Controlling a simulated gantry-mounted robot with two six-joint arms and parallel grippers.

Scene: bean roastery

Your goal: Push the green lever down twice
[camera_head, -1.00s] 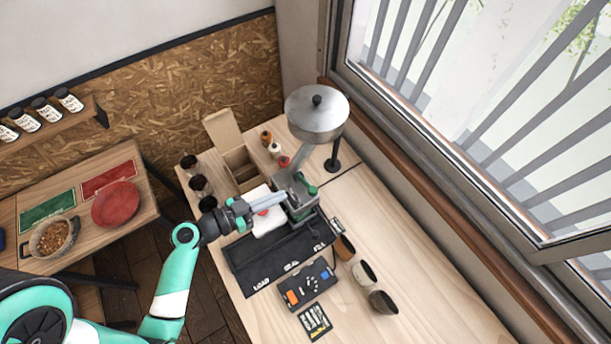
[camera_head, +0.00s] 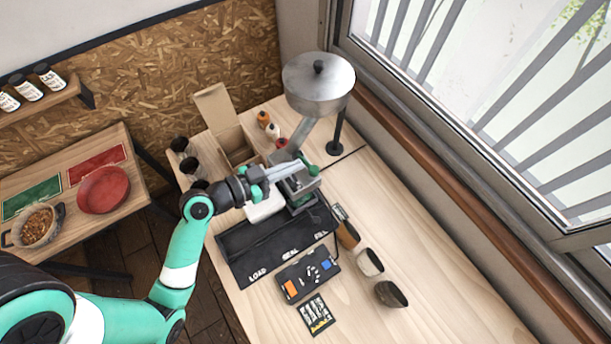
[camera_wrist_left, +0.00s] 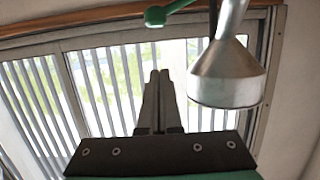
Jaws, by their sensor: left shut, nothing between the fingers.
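The green lever (camera_head: 312,170) sits on the side of the grey metal machine below its large silver hopper (camera_head: 318,85). My left gripper (camera_head: 299,168) is shut and empty, its fingertips close beside the lever in the head view; I cannot tell whether they touch. In the left wrist view the closed fingers (camera_wrist_left: 160,76) point up toward the window, and the green lever (camera_wrist_left: 166,12) shows at the top edge, above the fingertips in the picture. My right gripper is not in view.
A black tray (camera_head: 235,243) marked LOAD, SEAL and FILL lies before the machine. An open cardboard box (camera_head: 222,118) and small bottles stand behind.

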